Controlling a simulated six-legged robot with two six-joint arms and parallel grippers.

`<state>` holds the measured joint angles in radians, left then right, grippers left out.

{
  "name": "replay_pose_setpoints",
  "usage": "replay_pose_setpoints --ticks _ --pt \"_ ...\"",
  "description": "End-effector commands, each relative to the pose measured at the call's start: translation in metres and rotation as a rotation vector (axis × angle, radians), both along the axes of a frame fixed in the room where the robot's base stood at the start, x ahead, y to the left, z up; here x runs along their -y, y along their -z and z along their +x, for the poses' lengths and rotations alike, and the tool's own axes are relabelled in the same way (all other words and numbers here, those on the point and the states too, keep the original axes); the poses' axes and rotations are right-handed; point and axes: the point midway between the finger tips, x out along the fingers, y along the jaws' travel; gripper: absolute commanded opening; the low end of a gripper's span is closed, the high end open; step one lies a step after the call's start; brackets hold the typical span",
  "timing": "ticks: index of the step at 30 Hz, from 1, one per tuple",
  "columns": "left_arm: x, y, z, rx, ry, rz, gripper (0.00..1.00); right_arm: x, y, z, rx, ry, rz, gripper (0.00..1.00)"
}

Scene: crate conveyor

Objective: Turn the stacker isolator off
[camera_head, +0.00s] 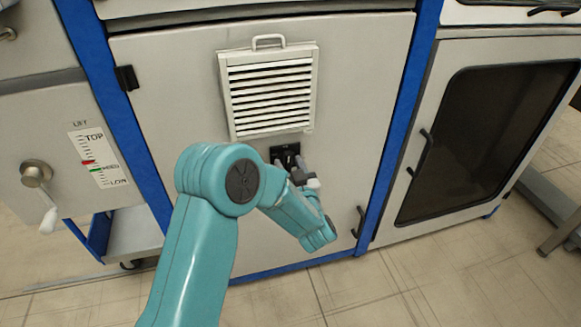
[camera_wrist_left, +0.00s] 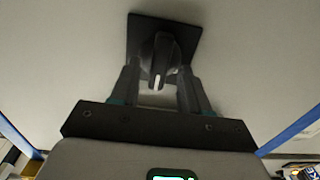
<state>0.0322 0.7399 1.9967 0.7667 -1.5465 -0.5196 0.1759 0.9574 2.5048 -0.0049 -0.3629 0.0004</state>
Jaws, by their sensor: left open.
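The stacker isolator (camera_head: 284,151) is a black plate with a rotary knob on the grey cabinet door, just below the vent grille. The wrist view shows its square plate (camera_wrist_left: 190,40) and dark knob (camera_wrist_left: 157,50), with a white mark at the knob's lower end in the picture. My left gripper (camera_head: 291,168) is in front of the isolator, its arm covering the door below. In the wrist view the left gripper (camera_wrist_left: 159,75) is open, with one finger on each side of the knob's lower part. I cannot tell whether the fingers touch the knob. My right gripper is not in view.
A white vent grille (camera_head: 270,90) with a top handle is just above the isolator. A lift scale (camera_head: 97,158) and hand crank (camera_head: 38,175) are on the left panel. A dark-windowed door (camera_head: 480,135) is at right. Blue posts frame the cabinet.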

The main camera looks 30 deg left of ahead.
Motion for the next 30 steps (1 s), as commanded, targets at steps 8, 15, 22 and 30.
replay_pose_setpoints --ticks 8,15,22,30 --pt "0.000 0.000 0.003 0.000 0.001 0.000 0.46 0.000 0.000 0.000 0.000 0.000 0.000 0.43" --pt "0.000 0.000 0.003 0.000 0.001 0.000 0.00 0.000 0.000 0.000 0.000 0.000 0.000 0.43" --pt "0.000 0.001 0.003 0.015 0.000 -0.013 0.00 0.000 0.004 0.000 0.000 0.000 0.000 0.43" --pt "0.000 0.005 0.002 0.119 0.000 -0.101 0.00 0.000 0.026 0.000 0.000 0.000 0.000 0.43"
